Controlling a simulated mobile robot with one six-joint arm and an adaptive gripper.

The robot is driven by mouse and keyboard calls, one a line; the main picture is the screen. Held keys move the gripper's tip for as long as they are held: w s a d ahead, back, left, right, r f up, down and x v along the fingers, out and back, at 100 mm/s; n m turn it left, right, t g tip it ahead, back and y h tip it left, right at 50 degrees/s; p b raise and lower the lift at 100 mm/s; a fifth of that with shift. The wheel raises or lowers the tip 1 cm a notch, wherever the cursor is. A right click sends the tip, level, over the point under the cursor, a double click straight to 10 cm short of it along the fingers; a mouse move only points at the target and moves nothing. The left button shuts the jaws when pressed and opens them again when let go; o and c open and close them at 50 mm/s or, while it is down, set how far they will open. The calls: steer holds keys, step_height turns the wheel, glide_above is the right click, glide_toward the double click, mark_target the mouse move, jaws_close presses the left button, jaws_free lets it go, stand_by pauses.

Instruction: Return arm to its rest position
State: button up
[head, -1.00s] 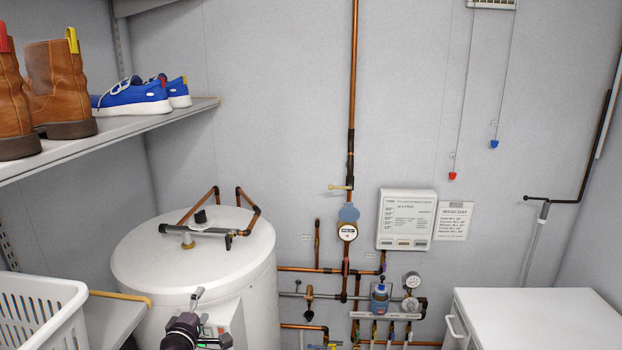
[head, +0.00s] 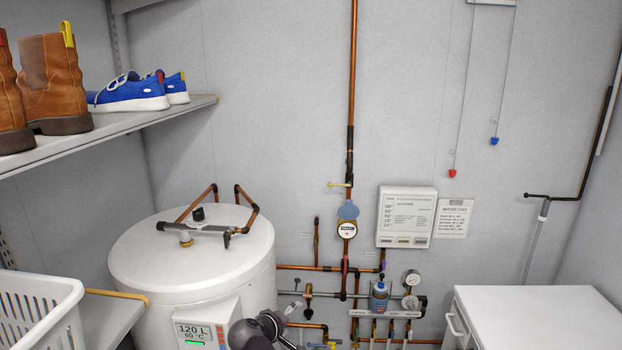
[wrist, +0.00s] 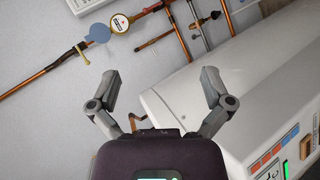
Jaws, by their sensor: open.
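My gripper (wrist: 160,95) is open and empty in the wrist view, its two grey fingers spread apart. Between and beyond them are the grey wall and the side of the white water heater (wrist: 240,75). In the head view my dark arm end shows at the bottom, with the gripper (head: 305,308) pointing right, in front of the pipes beside the heater (head: 195,270). The heater's display reads 120 L and 60 °C. The wrist view looks tilted, with the round meter (wrist: 119,23) and its blue lid at the top.
Copper pipes, valves and gauges (head: 412,278) crowd the wall right of the heater. A shelf (head: 150,125) with boots and blue shoes is upper left, and a white basket (head: 40,310) lower left. A white cabinet (head: 535,315) stands at right. Open space lies before the upper wall.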

steer(key=s+d+f+m+g+y, duration=0.3)
steer(key=s+d+f+m+g, duration=0.1)
steer(key=d, duration=0.7)
steer(key=s+d+f+m+g+y+b, duration=0.1)
steer(key=s+d+f+m+g+y, duration=0.2)
steer(key=d, duration=0.8)
steer(key=shift+s+f+m+g, duration=1.1)
steer(key=shift+s+f+g, duration=0.65)
steer(key=shift+f, duration=0.4)
steer(key=shift+d, duration=0.1)
steer(key=shift+d, duration=0.1)
